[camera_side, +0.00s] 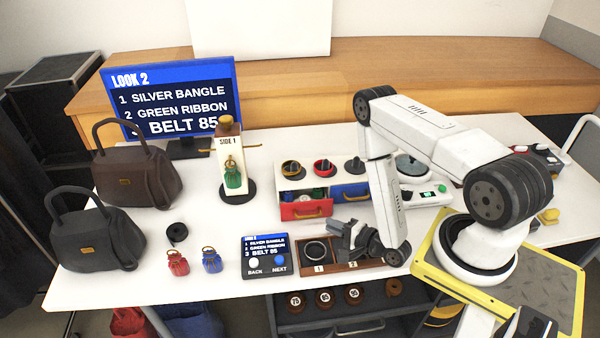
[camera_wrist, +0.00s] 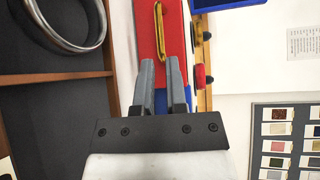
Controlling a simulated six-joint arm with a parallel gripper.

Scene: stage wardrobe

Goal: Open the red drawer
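The red drawer (camera_side: 306,210) is at the lower left of a small white drawer unit in the side view. It stands out from the unit, with some red inside showing above its front, so it looks partly open. In the wrist view its red front (camera_wrist: 147,45) carries a gold handle (camera_wrist: 158,27). My gripper (camera_side: 336,227) is low, to the right of and in front of the drawer. In the wrist view my gripper (camera_wrist: 161,65) has its fingers apart, with red showing between them and the handle just beyond the tips. It holds nothing.
A blue drawer (camera_side: 350,192) sits right of the red one. A wooden tray (camera_side: 344,267) with a silver bangle (camera_side: 315,251) lies beneath my gripper. A tablet (camera_side: 265,257) stands left of the tray. A ribbon stand (camera_side: 236,186) is left of the unit.

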